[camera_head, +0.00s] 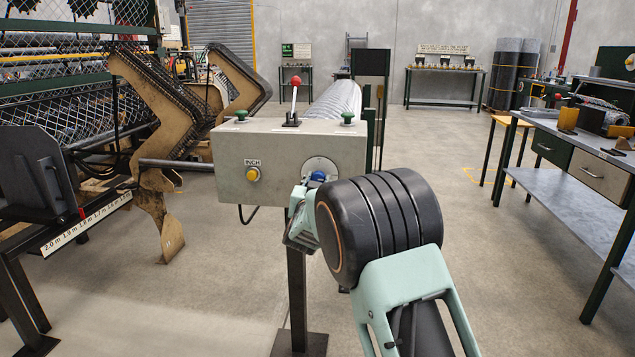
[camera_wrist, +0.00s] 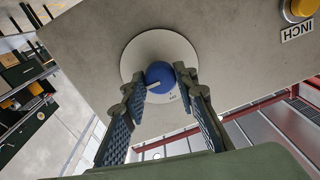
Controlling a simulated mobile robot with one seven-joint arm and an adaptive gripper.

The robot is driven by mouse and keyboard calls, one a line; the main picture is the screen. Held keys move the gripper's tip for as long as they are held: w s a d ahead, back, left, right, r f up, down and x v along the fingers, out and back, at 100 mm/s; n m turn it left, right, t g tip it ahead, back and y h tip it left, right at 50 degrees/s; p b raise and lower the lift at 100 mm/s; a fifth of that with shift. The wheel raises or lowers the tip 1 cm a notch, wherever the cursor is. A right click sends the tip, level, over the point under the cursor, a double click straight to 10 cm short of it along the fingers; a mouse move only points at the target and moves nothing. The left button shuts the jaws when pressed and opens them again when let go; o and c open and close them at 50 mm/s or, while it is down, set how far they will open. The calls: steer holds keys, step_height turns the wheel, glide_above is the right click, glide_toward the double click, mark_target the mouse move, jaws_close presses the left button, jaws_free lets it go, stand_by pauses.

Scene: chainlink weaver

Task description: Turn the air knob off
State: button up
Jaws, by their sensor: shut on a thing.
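The air knob (camera_head: 318,175) is a blue round knob on a pale round plate, on the front of a grey control box (camera_head: 232,150). In the wrist view the knob (camera_wrist: 159,77) has a pale pointer line and sits on its plate (camera_wrist: 150,44). My gripper (camera_wrist: 160,82) has its two fingertips on either side of the knob, shut on it. In the head view my gripper (camera_head: 305,195) reaches the box from below right, and my wrist hides part of the plate. Lettering on the plate is too small to read surely.
A yellow INCH button (camera_head: 253,174) is on the same box face, left of the knob. A red-topped lever (camera_head: 295,82) and green knobs (camera_head: 347,117) stand on top of the box. A workbench (camera_head: 560,190) is at the right, with clear floor between.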

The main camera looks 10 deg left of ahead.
steer(key=shift+r+n+p, duration=0.1)
steer(key=shift+n+p, duration=0.2)
steer(key=shift+p, duration=0.1)
steer(key=shift+c, duration=0.2)
steer(key=n+p, duration=0.2)
steer(key=shift+r+n+p, duration=0.15)
steer(key=shift+n+p, duration=0.15)
steer(key=shift+p, duration=0.05)
steer(key=n+p, duration=0.4)
steer(key=n, duration=0.1)
steer(key=shift+a+p, duration=0.1)
steer(key=shift+p, duration=0.2)
steer(key=n+p, duration=0.3)
steer(key=n, duration=0.2)
steer(key=shift+n, duration=0.3)
steer(key=shift+n+h+p, duration=0.3)
steer(key=shift+n+p, duration=0.8)
steer(key=shift+n, duration=0.7)
steer(key=shift+f, duration=0.2)
steer(key=o, duration=1.1)
steer(key=shift+o, duration=0.2)
steer(key=shift+s, duration=0.1)
